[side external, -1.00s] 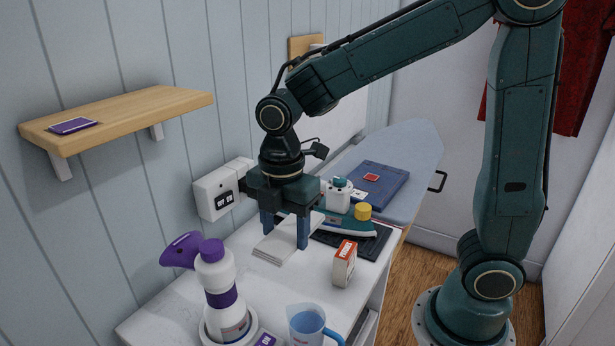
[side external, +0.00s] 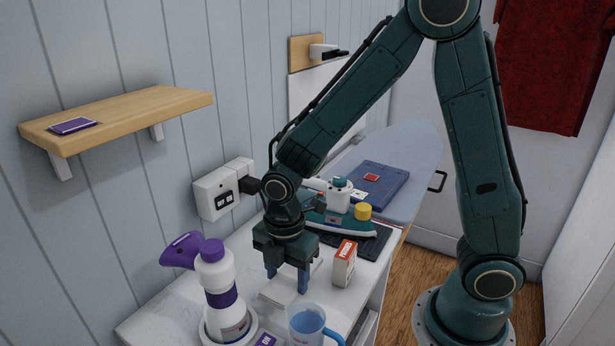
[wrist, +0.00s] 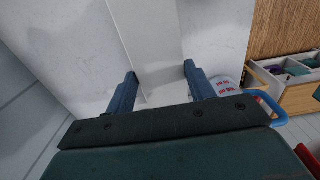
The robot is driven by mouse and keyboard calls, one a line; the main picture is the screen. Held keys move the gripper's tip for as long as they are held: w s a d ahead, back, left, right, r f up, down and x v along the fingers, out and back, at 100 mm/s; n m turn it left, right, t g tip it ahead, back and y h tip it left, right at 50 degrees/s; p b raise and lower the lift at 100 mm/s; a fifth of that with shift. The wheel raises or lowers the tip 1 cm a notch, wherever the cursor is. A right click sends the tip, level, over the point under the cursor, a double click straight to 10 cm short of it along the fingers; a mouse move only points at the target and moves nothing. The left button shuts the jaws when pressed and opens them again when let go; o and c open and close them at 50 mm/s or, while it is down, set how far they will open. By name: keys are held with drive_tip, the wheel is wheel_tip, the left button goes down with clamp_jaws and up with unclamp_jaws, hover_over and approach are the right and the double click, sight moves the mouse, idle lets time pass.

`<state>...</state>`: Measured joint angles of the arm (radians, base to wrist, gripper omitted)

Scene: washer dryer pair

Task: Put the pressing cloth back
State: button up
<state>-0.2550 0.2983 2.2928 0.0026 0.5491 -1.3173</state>
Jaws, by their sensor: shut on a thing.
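The white folded cloth (side external: 274,294), which looks like the pressing cloth, is low over or on the white top between the spray bottle and the small box; I cannot tell whether it touches the surface. My gripper (side external: 287,283) points down with its fingers on either side of it, shut on it. In the wrist view, the pale cloth (wrist: 152,45) runs away from between my two blue fingers (wrist: 160,78). My gripper hides part of the cloth in the side view.
A purple-and-white spray bottle (side external: 215,275) and a blue-handled jug (side external: 306,325) stand close in front. An orange-and-white box (side external: 344,265) is just right. A teal iron (side external: 345,222) lies behind on a dark mat. A wall socket (side external: 212,196) and wooden shelf (side external: 120,112) are left.

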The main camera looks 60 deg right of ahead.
sight(287, 280)
drive_tip(key=shift+f, duration=1.75)
drive_tip(key=shift+f, duration=0.1)
drive_tip(key=o, duration=1)
drive_tip(key=shift+c, duration=0.2)
wheel_tip(287, 280, up, 11)
drive_tip(key=shift+r, duration=0.65)
